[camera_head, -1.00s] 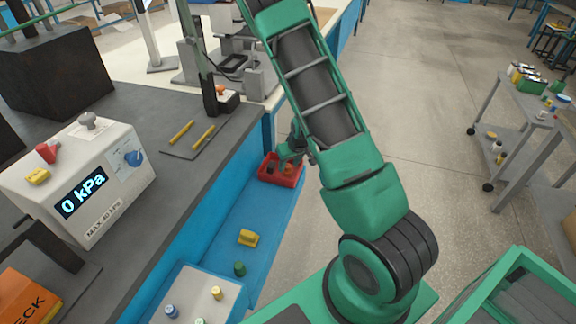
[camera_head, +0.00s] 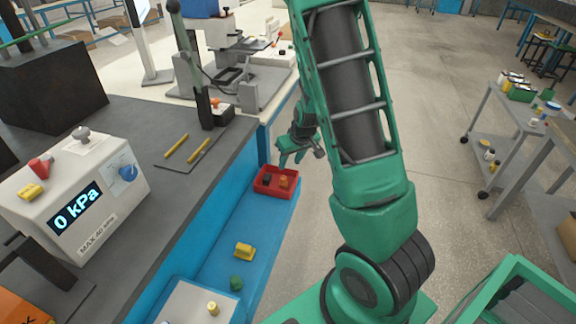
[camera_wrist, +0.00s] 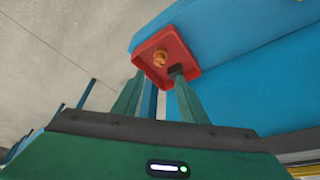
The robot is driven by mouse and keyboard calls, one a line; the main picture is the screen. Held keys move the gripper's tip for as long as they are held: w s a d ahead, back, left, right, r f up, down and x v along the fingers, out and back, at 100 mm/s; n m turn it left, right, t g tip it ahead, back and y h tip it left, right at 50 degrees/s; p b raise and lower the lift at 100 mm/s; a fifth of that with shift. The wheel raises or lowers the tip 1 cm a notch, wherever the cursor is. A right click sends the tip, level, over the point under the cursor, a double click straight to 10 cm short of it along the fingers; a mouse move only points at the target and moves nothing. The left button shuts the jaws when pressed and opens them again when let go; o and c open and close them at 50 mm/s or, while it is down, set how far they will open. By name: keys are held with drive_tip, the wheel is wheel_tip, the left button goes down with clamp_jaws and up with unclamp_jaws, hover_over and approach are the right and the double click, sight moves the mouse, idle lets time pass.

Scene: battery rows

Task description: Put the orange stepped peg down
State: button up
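The orange stepped peg (camera_head: 283,181) sits inside the red tray (camera_head: 262,190), beside a dark object (camera_head: 266,179). In the wrist view the orange peg (camera_wrist: 159,58) is in the red tray (camera_wrist: 178,37), with the dark piece (camera_wrist: 176,71) near the tray's edge. My gripper (camera_head: 291,160) is above and behind the tray, apart from it. In the wrist view its two green fingers (camera_wrist: 157,97) stand apart with nothing between them.
The red tray stands on a blue shelf (camera_head: 222,262), along with a yellow block (camera_head: 244,250) and a green piece (camera_head: 236,283). The grey bench (camera_head: 150,210) with a pressure gauge box (camera_head: 110,215) is to the left.

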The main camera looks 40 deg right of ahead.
drive_tip(key=s+a+r+m+g, duration=0.1)
drive_tip(key=s+r, duration=0.5)
drive_tip(key=s, duration=0.4)
drive_tip(key=s+a+r+m+g, duration=0.1)
drive_tip(key=s+r+m+g, duration=0.1)
drive_tip(key=s+r, duration=0.5)
drive_tip(key=s+a+r+m+g, duration=0.1)
drive_tip(key=s+r, duration=0.5)
drive_tip(key=s, duration=0.8)
drive_tip(key=shift+s+a+r+m+y, duration=0.3)
drive_tip(key=shift+a+r+m, duration=0.1)
drive_tip(key=shift+a+m, duration=0.15)
drive_tip(key=shift+w, duration=0.1)
